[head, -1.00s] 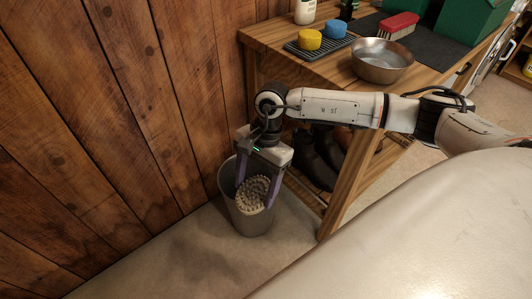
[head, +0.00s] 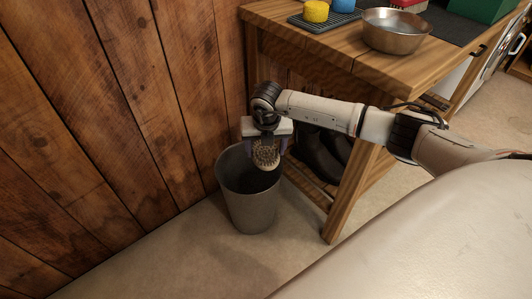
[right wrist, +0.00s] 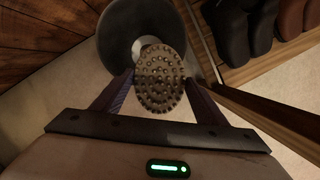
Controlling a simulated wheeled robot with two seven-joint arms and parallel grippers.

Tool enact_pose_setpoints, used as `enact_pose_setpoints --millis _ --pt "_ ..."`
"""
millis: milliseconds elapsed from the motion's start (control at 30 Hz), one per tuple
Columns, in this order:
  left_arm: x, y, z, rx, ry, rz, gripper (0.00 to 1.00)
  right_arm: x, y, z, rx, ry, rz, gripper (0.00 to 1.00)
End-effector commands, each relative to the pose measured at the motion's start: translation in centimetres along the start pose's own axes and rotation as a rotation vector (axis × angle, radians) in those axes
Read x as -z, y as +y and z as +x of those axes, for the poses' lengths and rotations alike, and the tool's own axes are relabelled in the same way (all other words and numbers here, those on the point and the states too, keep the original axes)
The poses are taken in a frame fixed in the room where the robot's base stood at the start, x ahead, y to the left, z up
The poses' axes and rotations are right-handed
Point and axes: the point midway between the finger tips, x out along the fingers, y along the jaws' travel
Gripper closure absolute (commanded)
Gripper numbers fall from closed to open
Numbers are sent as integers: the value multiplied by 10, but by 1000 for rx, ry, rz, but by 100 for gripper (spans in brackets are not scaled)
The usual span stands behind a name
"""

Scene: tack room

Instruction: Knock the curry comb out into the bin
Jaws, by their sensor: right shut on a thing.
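The curry comb (head: 266,155) is an oval, pale brown comb with rows of studs. My right gripper (head: 268,150) is shut on it and holds it over the right side of the bin's mouth. In the right wrist view the comb (right wrist: 160,80) sits between the two purple fingers, its studded face toward the camera. The bin (head: 250,205) is a grey, tapered, open-topped bin standing on the floor; its rim also shows beyond the comb in the right wrist view (right wrist: 118,35). My left gripper is not in view.
A wooden bench (head: 345,45) stands right of the bin, with its leg (head: 350,200) close by. Dark boots (head: 322,160) stand beneath. A plank wall (head: 90,130) is at left.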

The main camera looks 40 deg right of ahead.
Motion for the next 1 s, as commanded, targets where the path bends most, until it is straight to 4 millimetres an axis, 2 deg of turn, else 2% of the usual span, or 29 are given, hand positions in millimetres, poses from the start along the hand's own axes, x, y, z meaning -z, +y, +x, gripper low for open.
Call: enact_pose_setpoints --millis 167,400,633,800,1000 --pt "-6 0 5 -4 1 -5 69 0 -1 12 12 0 49 59" --pt "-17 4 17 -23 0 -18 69 10 -1 46 12 0 46 59" --pt "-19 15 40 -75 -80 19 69 18 -1 75 11 0 45 59" --pt "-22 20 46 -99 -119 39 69 21 -1 86 12 0 45 59" --pt "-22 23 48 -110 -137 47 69 22 -1 90 11 0 44 59"
